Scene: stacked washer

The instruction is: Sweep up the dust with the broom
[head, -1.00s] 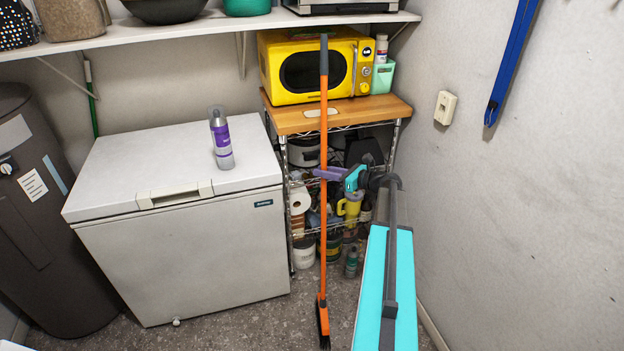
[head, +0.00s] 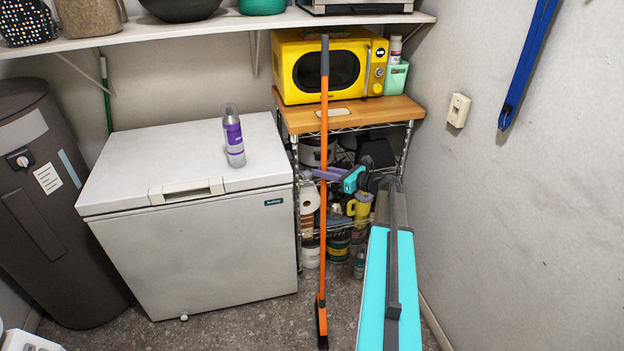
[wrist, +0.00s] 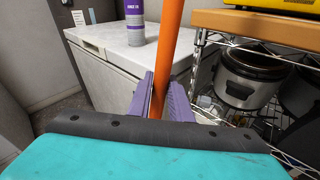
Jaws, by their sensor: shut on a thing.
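The broom (head: 324,230) has a long orange handle with a grey top end. It stands nearly upright in front of the wire shelf, its dark bristle head (head: 321,328) low over the floor. My gripper (head: 328,174) has purple fingers shut around the middle of the handle. In the wrist view the fingers (wrist: 163,98) sit on both sides of the orange handle (wrist: 168,55). I cannot tell whether the bristles touch the floor. No dust can be made out on the speckled grey floor (head: 255,325).
A white chest freezer (head: 200,255) with a purple-and-white spray can (head: 233,138) stands left of the broom. Behind is a wire shelf (head: 350,112) with a yellow microwave (head: 330,68). A dark water heater (head: 50,205) is at far left. The right wall (head: 540,210) is close.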

